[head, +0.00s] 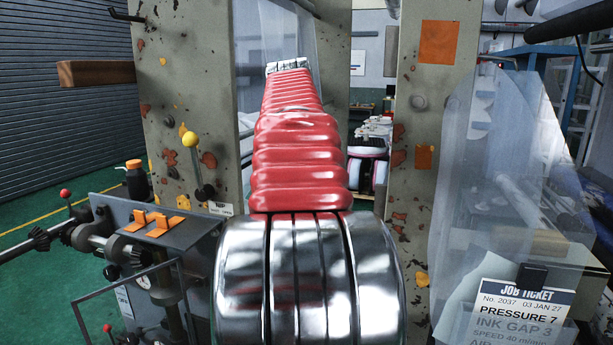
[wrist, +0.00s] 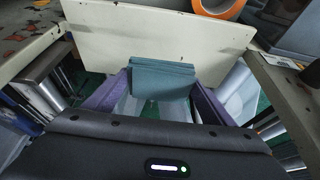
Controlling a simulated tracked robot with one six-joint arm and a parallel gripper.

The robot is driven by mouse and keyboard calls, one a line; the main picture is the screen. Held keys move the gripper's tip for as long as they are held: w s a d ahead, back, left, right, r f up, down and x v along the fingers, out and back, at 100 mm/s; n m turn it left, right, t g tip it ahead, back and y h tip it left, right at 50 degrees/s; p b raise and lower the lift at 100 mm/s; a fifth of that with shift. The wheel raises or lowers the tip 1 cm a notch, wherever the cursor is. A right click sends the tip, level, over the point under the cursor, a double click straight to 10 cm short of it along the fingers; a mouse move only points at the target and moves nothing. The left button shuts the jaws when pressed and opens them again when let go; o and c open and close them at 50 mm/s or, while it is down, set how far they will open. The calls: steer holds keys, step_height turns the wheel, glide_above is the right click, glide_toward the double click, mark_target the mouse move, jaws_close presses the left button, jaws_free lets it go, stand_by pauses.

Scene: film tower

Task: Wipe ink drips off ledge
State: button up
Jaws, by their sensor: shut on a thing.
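In the wrist view my gripper (wrist: 160,92) has purple fingers, one on each side of a folded teal cloth (wrist: 163,78). It is shut on the cloth, whose layered folds stick out ahead of the fingers. A broad cream surface (wrist: 105,35), which may be the ledge, lies just beyond the cloth. I cannot tell whether the cloth touches it. I make out no clear ink drips on its visible part; the cloth and fingers hide some of its near edge. In the head view my red-sleeved arm reaches forward between two stained uprights, and my gripper is hidden.
An orange ring (wrist: 217,5) sits at the far edge of the cream surface. The left upright (head: 185,110) and right upright (head: 425,110) flank my arm. A lever console (head: 150,225) stands left; a job ticket (head: 520,310) and clear sheeting (head: 480,170) are right.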

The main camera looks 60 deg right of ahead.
step_height(320, 180, up, 2)
steer(key=shift+r, duration=0.55)
stand_by(0.3)
stand_by(0.4)
